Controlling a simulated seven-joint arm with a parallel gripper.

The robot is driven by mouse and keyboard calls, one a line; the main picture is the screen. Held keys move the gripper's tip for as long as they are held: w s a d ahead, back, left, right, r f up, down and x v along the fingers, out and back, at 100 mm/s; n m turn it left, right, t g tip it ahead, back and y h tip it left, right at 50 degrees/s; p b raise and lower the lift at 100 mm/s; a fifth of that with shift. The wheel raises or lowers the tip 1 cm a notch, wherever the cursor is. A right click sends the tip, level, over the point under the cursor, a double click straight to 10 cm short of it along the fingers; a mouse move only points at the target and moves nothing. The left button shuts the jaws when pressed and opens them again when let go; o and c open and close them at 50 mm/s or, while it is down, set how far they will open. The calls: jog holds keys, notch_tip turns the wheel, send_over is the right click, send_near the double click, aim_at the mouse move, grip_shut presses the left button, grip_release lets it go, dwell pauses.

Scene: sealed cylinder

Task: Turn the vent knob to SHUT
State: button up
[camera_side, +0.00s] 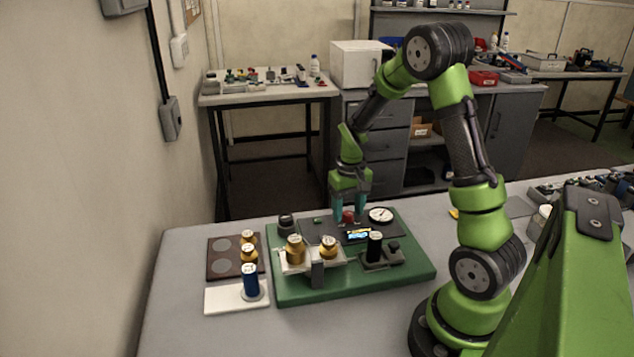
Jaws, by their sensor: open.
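My gripper (349,213) points down over the back of a green board (310,289) on the table. Its two teal fingers are open, one on each side of a small red knob (348,217). I cannot tell whether the fingers touch the knob. The red knob stands on a dark panel, just left of a round white dial gauge (381,215). Which knob is the vent knob, and any SHUT or OPEN marking, are too small to read. A small lit display (358,235) sits in front of the red knob.
On the board stand brass pieces (295,249), a black cylinder (374,245) and a dark knob (286,223). Left of it are a brown tray (222,264) with brass pieces and a white tray (222,299) with a blue cylinder (251,281). The front table area is clear.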

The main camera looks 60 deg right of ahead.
aim_at(347, 213)
notch_tip(347, 213, up, 17)
dwell(0.5)
jog(key=s+a+r+n+t+y, duration=0.1)
jog(key=s+a+t, duration=0.2)
jog(key=a, duration=0.8)
jog(key=s+a+r+n+t+y, duration=0.1)
jog(key=s+a+t, duration=0.3)
jog(key=a, duration=0.7)
jog(key=shift+s+r+n, duration=0.3)
jog(key=shift+s+r, duration=0.35)
jog(key=shift+s, duration=0.35)
